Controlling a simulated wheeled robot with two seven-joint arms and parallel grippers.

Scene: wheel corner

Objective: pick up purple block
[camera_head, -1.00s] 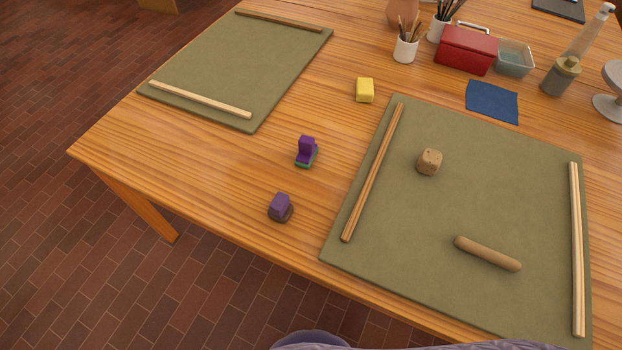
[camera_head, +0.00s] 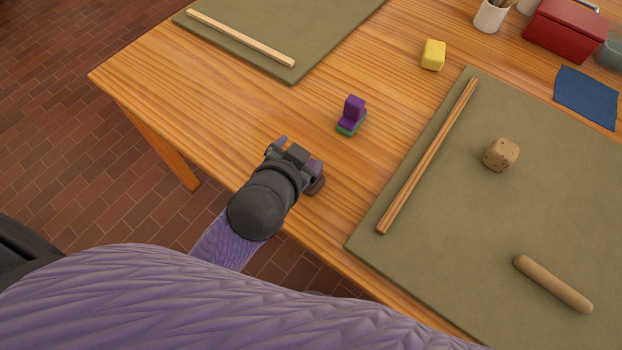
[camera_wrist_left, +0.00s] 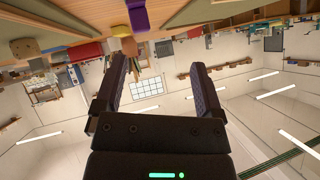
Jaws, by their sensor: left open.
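My right gripper is out of view.
A yellow block (camera_head: 433,55) stands farther back. A green mat (camera_head: 450,190) on the right holds a pair of sticks (camera_head: 430,155), a tan cube (camera_head: 501,155) and a clay roll (camera_head: 553,284). Another mat (camera_head: 320,45) lies at the back left.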

